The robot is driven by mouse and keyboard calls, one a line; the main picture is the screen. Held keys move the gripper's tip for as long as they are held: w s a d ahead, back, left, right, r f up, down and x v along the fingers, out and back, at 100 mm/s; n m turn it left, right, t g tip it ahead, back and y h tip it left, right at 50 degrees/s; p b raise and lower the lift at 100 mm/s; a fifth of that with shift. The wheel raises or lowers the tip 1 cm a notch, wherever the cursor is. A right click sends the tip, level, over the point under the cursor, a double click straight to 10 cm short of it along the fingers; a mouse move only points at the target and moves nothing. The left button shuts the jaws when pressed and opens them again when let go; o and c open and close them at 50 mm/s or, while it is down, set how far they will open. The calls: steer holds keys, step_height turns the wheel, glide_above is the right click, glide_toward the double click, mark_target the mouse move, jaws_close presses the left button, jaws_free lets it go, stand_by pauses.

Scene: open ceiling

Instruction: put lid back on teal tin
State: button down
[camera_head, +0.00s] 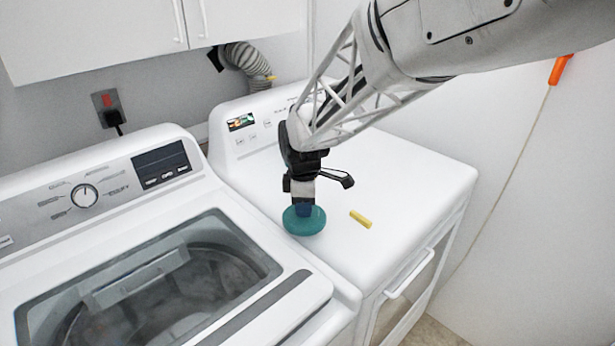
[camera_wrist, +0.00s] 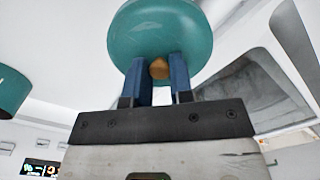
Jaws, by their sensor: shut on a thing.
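A round teal lid (camera_head: 304,221) with a small wooden knob is under my gripper (camera_head: 303,207), over the near left part of the white dryer top. In the wrist view the lid (camera_wrist: 160,30) is at the top, and the blue fingers of my gripper (camera_wrist: 159,78) are shut on its knob. The head view does not make clear whether the lid touches the dryer top. A second teal thing, likely the tin (camera_wrist: 12,92), is cut off by the left edge of the wrist view, apart from the lid. I cannot make it out in the head view, where my arm may hide it.
A yellow stick (camera_head: 360,219) lies on the dryer top (camera_head: 400,190) to the right of the lid. A washing machine (camera_head: 330,300) with a glass-windowed top stands at the left. The dryer's control panel (camera_head: 250,130) is at the back. The dryer's right side is clear.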

steer(key=w+a+r, duration=0.1)
steer(key=w+r, duration=0.2)
steer(key=w, duration=0.8)
steer(key=w+a+r, duration=0.1)
steer(key=w+r, duration=0.2)
steer(key=w, duration=0.8)
steer(key=w+a+r+m, duration=0.1)
steer(key=w+r, duration=0.2)
steer(key=w, duration=0.8)
steer(key=shift+w, duration=0.4)
steer(key=shift+r, duration=0.1)
steer(key=shift+f, duration=0.3)
steer(key=shift+f, duration=2.9)
steer(key=shift+d+f, duration=0.1)
steer(key=shift+f, duration=0.1)
steer(key=shift+c, duration=2.2)
jaws_free()
steer(key=shift+r, duration=0.1)
